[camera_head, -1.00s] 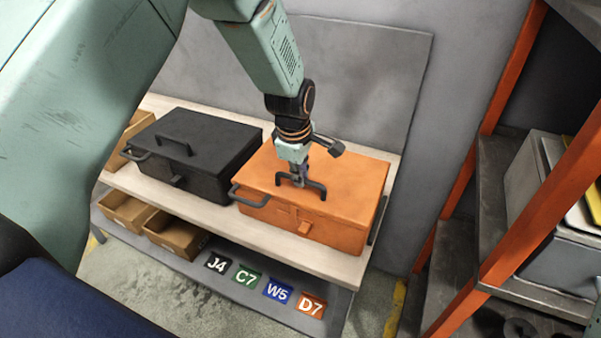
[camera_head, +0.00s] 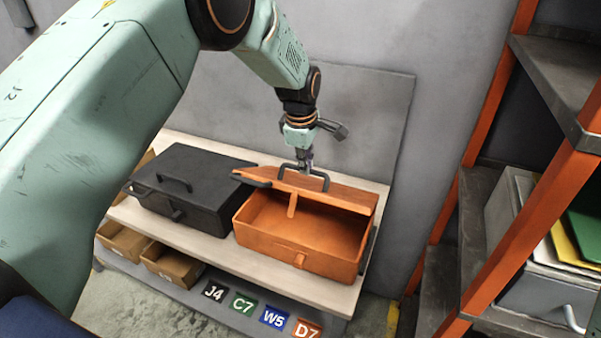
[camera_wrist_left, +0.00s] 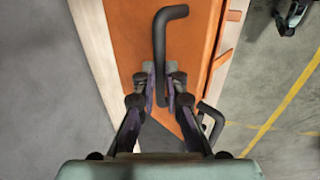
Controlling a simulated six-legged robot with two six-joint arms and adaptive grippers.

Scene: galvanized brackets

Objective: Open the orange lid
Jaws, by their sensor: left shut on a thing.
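The orange lid (camera_head: 335,192) is tilted up on its orange box (camera_head: 268,246), so the front is open and the inside shows. The box stands on the pale shelf top. My left gripper (camera_head: 304,168) is shut on the dark lid handle (camera_head: 318,181). In the left wrist view, the fingers (camera_wrist_left: 160,85) close around the dark handle (camera_wrist_left: 160,45), with the orange lid (camera_wrist_left: 125,35) behind it. My right gripper is not in view.
A closed black box (camera_head: 190,190) stands left of the orange box. Small cardboard bins (camera_head: 172,266) and labelled tags (camera_head: 272,317) sit below. An orange-framed rack (camera_head: 500,215) stands at the right. A grey wall (camera_head: 440,120) is behind.

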